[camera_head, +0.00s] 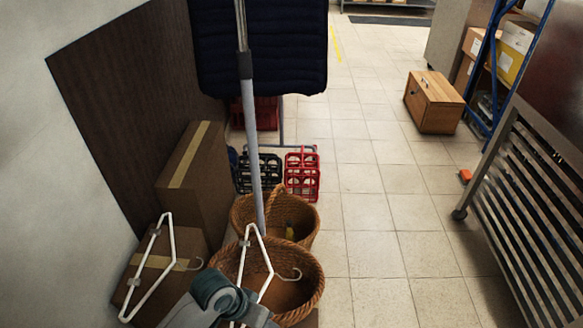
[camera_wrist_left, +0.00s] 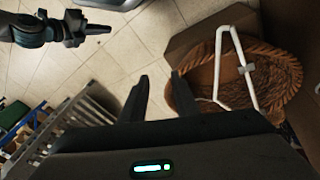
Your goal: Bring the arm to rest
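My left gripper (camera_wrist_left: 160,85) shows in the left wrist view with its two dark fingers apart and nothing between them. Tile floor and the edge of a wicker basket lie beyond the fingertips. In the head view a grey-teal part of my arm (camera_head: 214,292) shows at the bottom, in front of the near basket; the fingers cannot be made out there. My right gripper (camera_wrist_left: 98,29) shows at the upper left of the left wrist view, over the floor; its finger gap is unclear.
A white hanger (camera_head: 267,252) lies across the near wicker basket (camera_head: 316,286); another hanger (camera_head: 173,240) is at a cardboard box (camera_head: 190,252). A pole (camera_head: 252,130) rises from the far basket (camera_head: 311,232). A slatted metal rack (camera_head: 520,205) stands right. The middle floor is clear.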

